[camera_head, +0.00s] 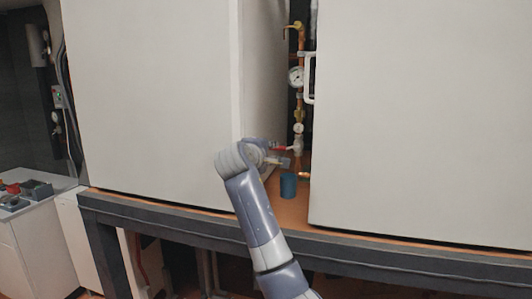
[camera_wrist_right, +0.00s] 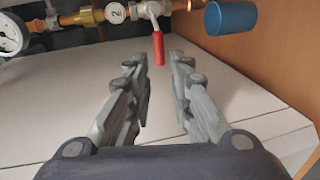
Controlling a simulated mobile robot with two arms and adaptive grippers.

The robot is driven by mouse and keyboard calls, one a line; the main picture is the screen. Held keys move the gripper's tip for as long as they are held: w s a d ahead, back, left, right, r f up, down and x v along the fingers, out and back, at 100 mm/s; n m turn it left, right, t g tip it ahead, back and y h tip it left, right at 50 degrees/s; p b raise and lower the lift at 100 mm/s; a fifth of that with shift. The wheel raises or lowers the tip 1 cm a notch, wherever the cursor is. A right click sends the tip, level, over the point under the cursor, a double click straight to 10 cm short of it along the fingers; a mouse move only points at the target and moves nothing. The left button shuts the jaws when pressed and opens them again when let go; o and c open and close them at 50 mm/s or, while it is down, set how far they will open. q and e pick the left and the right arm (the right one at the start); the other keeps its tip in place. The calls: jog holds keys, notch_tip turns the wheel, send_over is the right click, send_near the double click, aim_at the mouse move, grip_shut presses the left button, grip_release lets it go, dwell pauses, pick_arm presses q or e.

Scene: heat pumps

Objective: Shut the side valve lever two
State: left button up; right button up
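The side valve lever two is a small red handle (camera_wrist_right: 158,48) on a silver valve body. It hangs from the pipe beside a round white tag marked 2 (camera_wrist_right: 115,13) in the right wrist view. In the head view the red lever (camera_head: 279,148) shows at the lower part of the vertical pipe, just above my gripper. My right gripper (camera_wrist_right: 161,68) is open, with its two fingers apart and nothing held. The lever appears in line with the gap between the fingertips; contact cannot be made out. My left gripper is not in view.
A copper pipe with a pressure gauge (camera_head: 296,76) runs up the narrow gap between two large white cabinets (camera_head: 150,100) (camera_head: 420,120). A blue cylinder (camera_head: 288,185) stands close to the gripper; it is at upper right in the wrist view (camera_wrist_right: 230,18).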

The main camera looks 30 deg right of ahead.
jog(key=s+a+p, duration=0.2)
jog(key=s+a, duration=0.8)
jog(key=s, duration=0.2)
jog(key=shift+a, duration=0.25)
dwell(0.5)
